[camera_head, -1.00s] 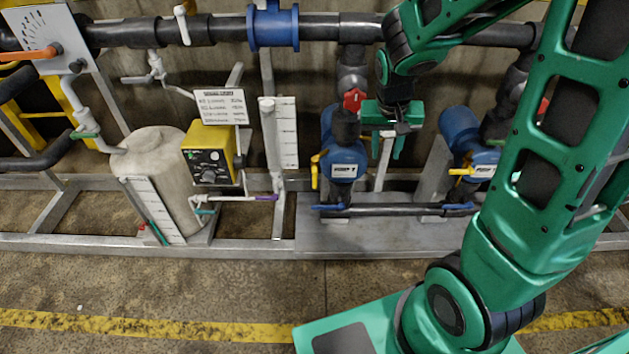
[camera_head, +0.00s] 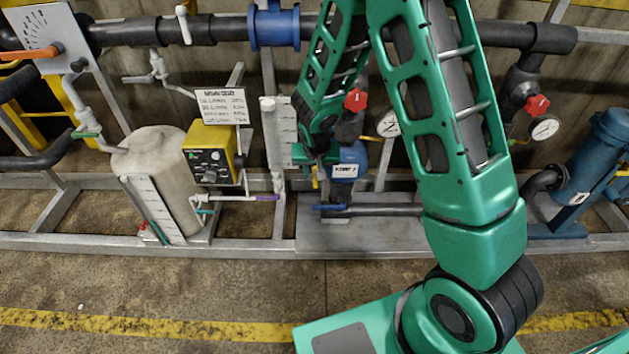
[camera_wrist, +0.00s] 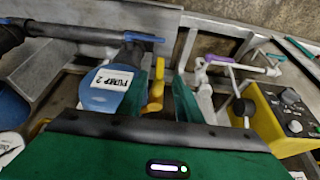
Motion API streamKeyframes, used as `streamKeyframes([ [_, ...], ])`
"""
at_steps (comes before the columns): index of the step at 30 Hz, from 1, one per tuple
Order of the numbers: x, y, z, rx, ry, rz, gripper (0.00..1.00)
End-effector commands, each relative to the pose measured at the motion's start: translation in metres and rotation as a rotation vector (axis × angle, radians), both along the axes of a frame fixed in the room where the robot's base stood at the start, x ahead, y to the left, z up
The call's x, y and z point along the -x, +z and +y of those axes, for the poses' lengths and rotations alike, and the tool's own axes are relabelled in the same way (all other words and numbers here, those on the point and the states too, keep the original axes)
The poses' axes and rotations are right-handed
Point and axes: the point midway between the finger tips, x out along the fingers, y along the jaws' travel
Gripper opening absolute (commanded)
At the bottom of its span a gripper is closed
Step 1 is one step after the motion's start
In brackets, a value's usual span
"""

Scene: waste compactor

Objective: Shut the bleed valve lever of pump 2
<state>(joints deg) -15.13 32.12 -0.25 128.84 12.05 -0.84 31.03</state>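Pump 2 is a blue pump (camera_head: 348,157) with a white label at the middle of the head view. In the wrist view its label (camera_wrist: 112,80) reads "PUMP 2". A yellow lever (camera_wrist: 156,88) beside the pump shows upright in the wrist view. In the head view only a small part of the yellow lever (camera_head: 315,180) shows, below my gripper. My gripper (camera_wrist: 161,78) is open, with one green finger on each side of the yellow lever. I cannot tell whether either finger touches it. In the head view my gripper (camera_head: 316,158) is at the pump's left side.
A blue handle (camera_head: 331,207) sits on the pipe below the pump. A yellow control box (camera_head: 210,154) and a grey tank (camera_head: 158,180) stand to the left. A purple-handled pipe (camera_head: 262,198) lies between. A red-handled valve (camera_head: 355,100) is above the pump. The floor in front is clear.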

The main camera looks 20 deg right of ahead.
Motion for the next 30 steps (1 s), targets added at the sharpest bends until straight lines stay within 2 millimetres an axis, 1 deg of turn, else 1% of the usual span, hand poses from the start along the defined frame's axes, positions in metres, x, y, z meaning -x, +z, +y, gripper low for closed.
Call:
streamKeyframes([
  [1,-0.003,-0.009,-0.001,0.001,-0.001,0.003,0.32],
  [6,-0.012,-0.033,-0.005,0.002,-0.001,0.004,0.32],
  [12,-0.021,-0.055,-0.007,0.001,-0.001,0.002,0.32],
  [18,-0.025,-0.064,-0.008,0.000,0.000,0.000,0.32],
  [26,-0.026,-0.065,-0.008,0.000,0.000,0.000,0.32],
  [27,-0.026,-0.065,-0.008,0.000,0.000,0.000,0.30],
  [29,-0.026,-0.065,-0.008,0.000,0.000,0.000,0.15],
  [30,-0.026,-0.065,-0.008,0.000,0.000,0.000,0.06],
])
